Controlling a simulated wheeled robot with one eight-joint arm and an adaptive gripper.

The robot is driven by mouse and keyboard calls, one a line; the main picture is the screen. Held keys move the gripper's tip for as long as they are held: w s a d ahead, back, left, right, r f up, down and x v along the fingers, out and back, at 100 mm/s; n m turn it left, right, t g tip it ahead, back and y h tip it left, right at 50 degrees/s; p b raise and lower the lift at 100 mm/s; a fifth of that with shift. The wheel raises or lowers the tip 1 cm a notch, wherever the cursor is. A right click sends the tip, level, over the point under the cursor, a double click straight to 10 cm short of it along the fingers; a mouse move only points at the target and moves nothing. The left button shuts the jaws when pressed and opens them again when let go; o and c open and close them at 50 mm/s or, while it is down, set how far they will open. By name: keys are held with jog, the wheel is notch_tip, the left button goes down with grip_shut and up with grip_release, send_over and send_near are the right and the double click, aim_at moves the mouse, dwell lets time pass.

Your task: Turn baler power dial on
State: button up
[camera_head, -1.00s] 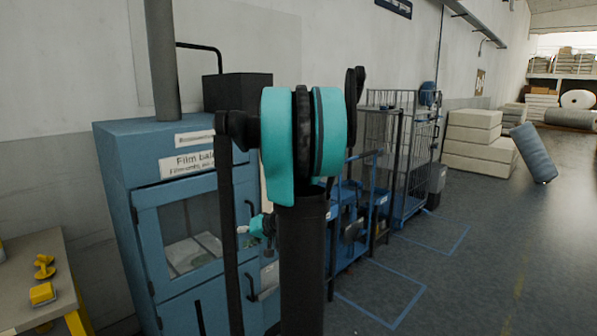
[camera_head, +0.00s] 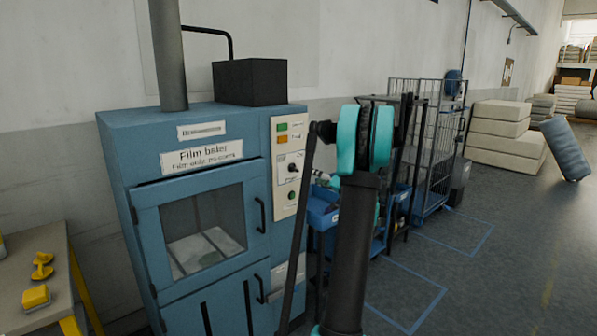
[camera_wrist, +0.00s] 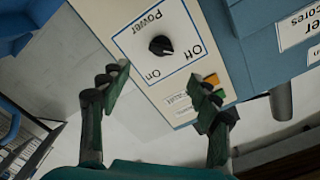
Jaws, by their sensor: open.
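The baler power dial (camera_wrist: 161,46) is a black round knob on a cream panel, with "Power", "Off" and "On" printed around it. In the wrist view it appears upper middle, tilted; I cannot clearly tell which mark it points to. It also shows small on the panel of the blue film baler (camera_head: 205,122) in the head view, as a dark knob (camera_head: 293,168). My gripper (camera_wrist: 160,84) is open and empty, its fingers below and either side of the dial in the picture, apart from it. In the head view my arm mostly hides the gripper.
A table (camera_head: 30,262) with yellow items stands left of the baler. Blue carts and a wire cage (camera_head: 430,150) stand right.

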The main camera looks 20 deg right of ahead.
aim_at(297, 169)
jog(key=x, duration=1.2)
jog(key=shift+s+a, duration=0.1)
jog(key=shift+c, duration=0.5)
jog(key=c, duration=1.1)
jog(key=shift+o, duration=0.2)
